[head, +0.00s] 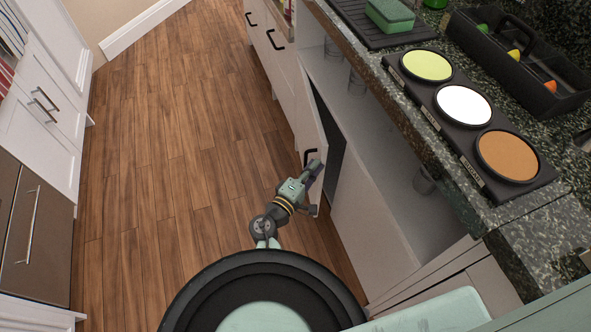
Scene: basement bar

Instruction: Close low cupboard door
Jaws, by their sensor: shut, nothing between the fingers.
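The low cupboard door (313,135) is white with a black handle (311,156) and stands partly open. A dark gap shows between it and the white cupboard front below the counter. My gripper (315,168) is shut and empty. It is at the door's free edge, close to the handle; I cannot tell whether it touches the door. The lower part of the door is partly hidden by my gripper.
White cabinets (45,115) stand at the left. The wooden floor (170,150) between is clear.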

